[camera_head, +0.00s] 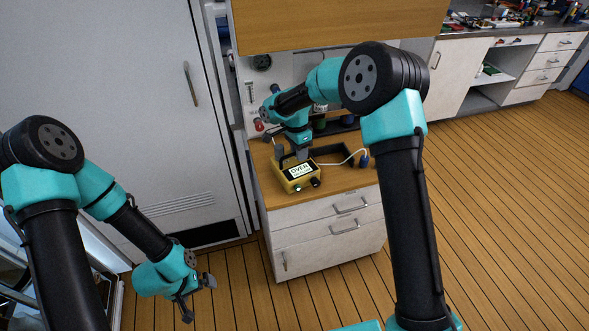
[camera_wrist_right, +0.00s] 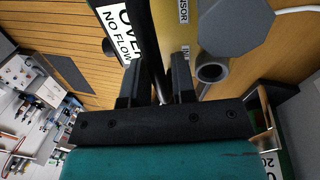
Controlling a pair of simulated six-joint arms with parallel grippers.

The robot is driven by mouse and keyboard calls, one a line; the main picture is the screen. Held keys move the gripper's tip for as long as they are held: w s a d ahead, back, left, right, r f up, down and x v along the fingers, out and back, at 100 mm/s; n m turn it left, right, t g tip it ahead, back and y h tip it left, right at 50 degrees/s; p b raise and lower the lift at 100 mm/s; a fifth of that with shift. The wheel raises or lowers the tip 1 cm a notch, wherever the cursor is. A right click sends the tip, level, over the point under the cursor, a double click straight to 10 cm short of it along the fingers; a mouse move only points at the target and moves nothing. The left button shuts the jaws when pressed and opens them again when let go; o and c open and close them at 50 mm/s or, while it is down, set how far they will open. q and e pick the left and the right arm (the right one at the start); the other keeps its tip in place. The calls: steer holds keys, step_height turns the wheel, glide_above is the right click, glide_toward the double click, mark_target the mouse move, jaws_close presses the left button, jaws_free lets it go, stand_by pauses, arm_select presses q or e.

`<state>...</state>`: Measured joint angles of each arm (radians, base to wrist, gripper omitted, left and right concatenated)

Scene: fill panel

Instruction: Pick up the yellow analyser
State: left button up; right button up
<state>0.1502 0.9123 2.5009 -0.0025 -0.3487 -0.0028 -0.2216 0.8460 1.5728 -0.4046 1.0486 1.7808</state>
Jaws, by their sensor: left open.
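The yellow analyser (camera_head: 287,185) stands upright on the wooden worktop, its display reading "OVER NO FLOW". My right gripper (camera_head: 291,156) is over it, fingers pointing down. In the right wrist view, the analyser (camera_wrist_right: 196,38) is close beyond the fingers. There, my right gripper's fingers (camera_wrist_right: 156,82) stand apart, with a dark bar, perhaps the handle, running between them; I see no clear contact on both sides. My left gripper (camera_head: 199,298) is open and empty, low at the left, away from the worktop.
A white cable leads from the analyser to a blue-grey plug (camera_head: 364,160) at its right. A dark frame-like object lies behind the analyser. The worktop (camera_head: 345,181) tops a white drawer cabinet (camera_head: 305,235). A wooden wall cupboard (camera_head: 335,22) hangs above. A grey door (camera_head: 110,95) stands left.

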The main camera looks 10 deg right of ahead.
jaws_close()
steer(key=shift+r, duration=0.1)
stand_by(0.4)
step_height(320, 180, up, 7)
steer(key=s+d, duration=0.1)
steer(key=s, duration=1.7)
steer(key=shift+d, duration=0.35)
